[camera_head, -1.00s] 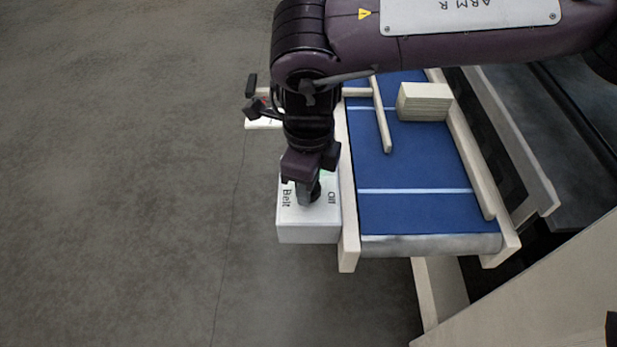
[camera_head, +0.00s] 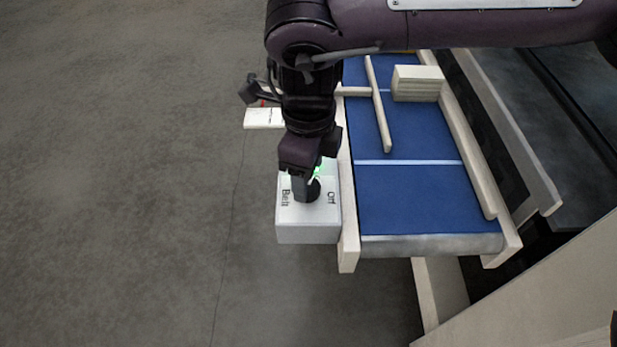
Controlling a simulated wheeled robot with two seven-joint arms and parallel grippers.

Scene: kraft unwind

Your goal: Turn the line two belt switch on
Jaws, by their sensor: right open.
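A white switch box (camera_head: 308,234) stands at the left side of the belt's near end, with the words "Belt" and "Off" on its top. A dark knob (camera_head: 313,192) shows on the top, partly hidden by my right gripper (camera_head: 303,190). A green light (camera_head: 317,171) glows beside it. My right gripper points down onto the box top with its jaws open, at the knob; I cannot tell whether it touches it. The blue belt (camera_head: 420,205) runs away from me. My left gripper is not in view.
A pale stack (camera_head: 416,90) rides on the belt between wooden side rails (camera_head: 467,140). A wooden guide bar (camera_head: 380,110) crosses above the belt. Another white box (camera_head: 262,118) is partly hidden behind my right arm. The grey floor (camera_head: 120,200) at the left is clear.

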